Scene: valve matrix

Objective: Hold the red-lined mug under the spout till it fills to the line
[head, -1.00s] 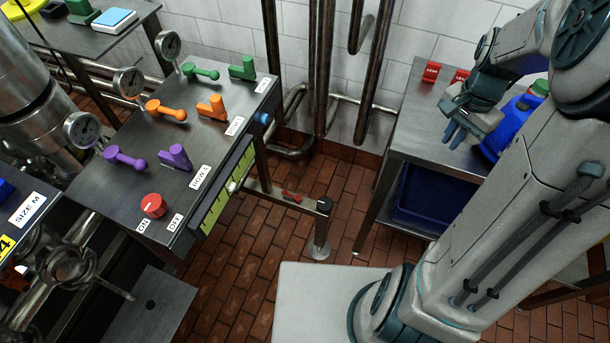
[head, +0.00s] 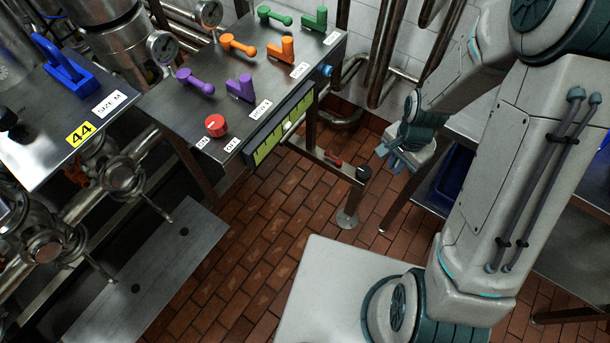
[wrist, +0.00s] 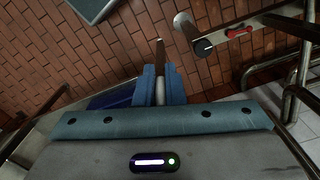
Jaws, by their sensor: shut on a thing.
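My gripper (head: 390,163) hangs in front of the wall pipes, over the brick floor and right of the valve bench. In the wrist view its blue fingers (wrist: 159,78) are closed around a small pale thing (wrist: 160,91), mostly hidden between them. I cannot tell whether this is part of the mug. No red-lined mug can be made out in either view, and I cannot identify a spout.
The valve bench (head: 262,88) carries purple, orange and green handles and a red knob (head: 215,125). A bench with a blue-handled item (head: 66,66) stands left. A post (head: 357,195) with a red handle stands near my gripper. Brick floor (head: 265,235) is open.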

